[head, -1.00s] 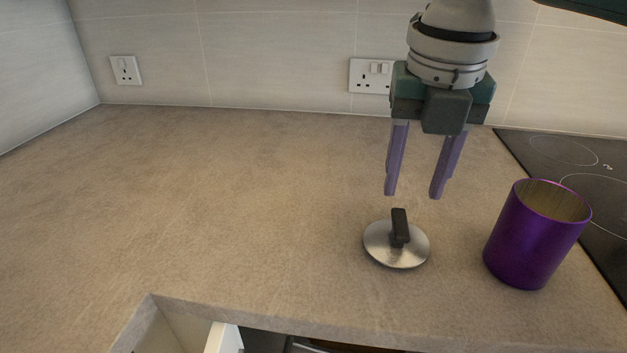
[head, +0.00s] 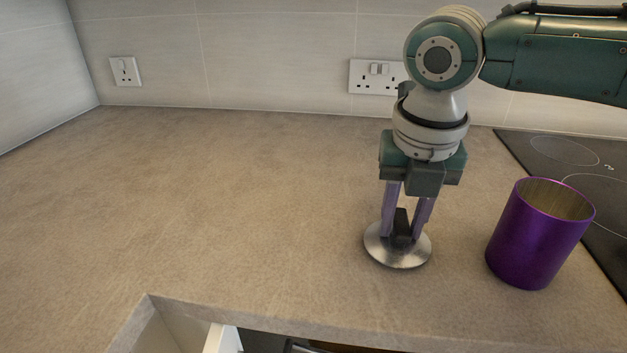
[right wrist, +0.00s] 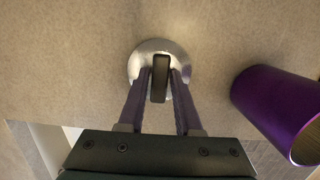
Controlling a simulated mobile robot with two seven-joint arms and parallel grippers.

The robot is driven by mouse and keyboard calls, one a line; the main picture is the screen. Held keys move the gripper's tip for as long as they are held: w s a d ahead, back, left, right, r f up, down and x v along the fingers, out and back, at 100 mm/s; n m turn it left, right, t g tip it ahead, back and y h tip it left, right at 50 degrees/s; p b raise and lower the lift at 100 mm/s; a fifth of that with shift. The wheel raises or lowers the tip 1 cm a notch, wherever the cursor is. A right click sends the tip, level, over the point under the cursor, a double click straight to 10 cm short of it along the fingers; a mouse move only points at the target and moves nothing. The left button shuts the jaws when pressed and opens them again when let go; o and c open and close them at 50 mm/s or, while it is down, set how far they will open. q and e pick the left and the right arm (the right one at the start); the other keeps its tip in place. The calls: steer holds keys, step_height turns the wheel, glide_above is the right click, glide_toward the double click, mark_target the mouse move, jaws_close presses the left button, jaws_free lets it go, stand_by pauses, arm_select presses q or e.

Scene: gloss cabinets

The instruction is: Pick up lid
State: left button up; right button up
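The lid (head: 398,256) is a round silver disc with a black upright handle (head: 403,222), lying flat on the counter. It also shows in the right wrist view, with the lid's disc (right wrist: 143,55) partly hidden by the handle (right wrist: 160,78) and fingers. My right gripper (head: 403,235) points down over the lid. In the right wrist view the gripper's fingertips (right wrist: 161,72) flank the handle. My left gripper is not in view.
A purple cup (head: 535,235) stands close to the right of the lid, and also shows in the right wrist view (right wrist: 275,105). A black hob (head: 570,160) lies at the right. The counter (head: 220,200) is clear to the left. An open drawer (head: 222,338) sits below the front edge.

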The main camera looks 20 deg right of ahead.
jaws_close()
steer(key=shift+r, duration=0.1)
stand_by(0.3)
